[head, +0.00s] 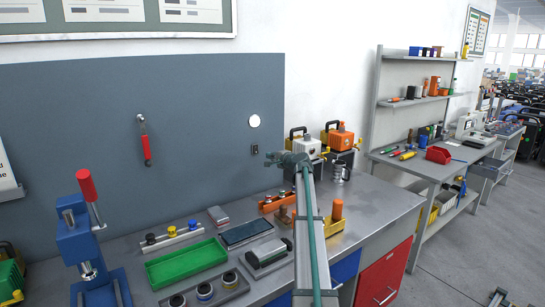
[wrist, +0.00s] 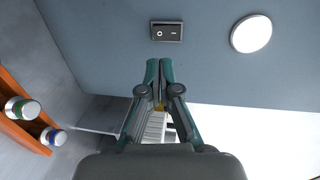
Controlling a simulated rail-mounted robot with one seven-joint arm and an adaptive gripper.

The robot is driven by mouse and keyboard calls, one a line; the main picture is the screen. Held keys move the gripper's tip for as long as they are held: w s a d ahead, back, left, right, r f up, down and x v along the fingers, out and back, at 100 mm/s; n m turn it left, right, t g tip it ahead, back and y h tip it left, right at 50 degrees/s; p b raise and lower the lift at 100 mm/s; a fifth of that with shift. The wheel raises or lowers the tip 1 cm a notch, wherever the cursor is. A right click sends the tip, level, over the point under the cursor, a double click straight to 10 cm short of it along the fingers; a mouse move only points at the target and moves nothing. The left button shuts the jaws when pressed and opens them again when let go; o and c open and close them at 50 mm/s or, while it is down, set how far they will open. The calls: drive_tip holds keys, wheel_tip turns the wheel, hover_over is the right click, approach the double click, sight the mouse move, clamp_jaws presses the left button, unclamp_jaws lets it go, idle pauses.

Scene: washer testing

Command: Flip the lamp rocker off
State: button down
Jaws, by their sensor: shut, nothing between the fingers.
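The lamp rocker (head: 255,149) is a small black switch on the grey wall panel, below the round white lamp disc (head: 254,121). In the wrist view the rocker (wrist: 167,31) shows an O mark on its left half and a dash on its right. The lamp disc (wrist: 251,33) is to its right there and looks bright white; I cannot tell if it is lit. My gripper (head: 268,158) is shut and empty, close to the rocker. In the wrist view its fingertips (wrist: 159,65) sit together just below the rocker, with a visible gap in the picture.
The bench below holds a green tray (head: 186,264), a blue press with a red handle (head: 84,243) and an orange rack (head: 278,202). A red-handled tool (head: 146,145) hangs on the panel. The panel around the rocker is clear.

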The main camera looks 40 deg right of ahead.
sight(256, 152)
drive_tip(key=w+p, duration=0.1)
drive_tip(key=w, duration=0.2)
drive_tip(key=w+f, duration=0.1)
drive_tip(key=w, duration=0.2)
drive_tip(key=w+d+p, duration=0.1)
drive_tip(key=w, duration=0.3)
drive_tip(key=shift+w+f+p, duration=0.1)
drive_tip(key=shift+f+p, duration=0.2)
drive_tip(key=shift+a+f, duration=0.1)
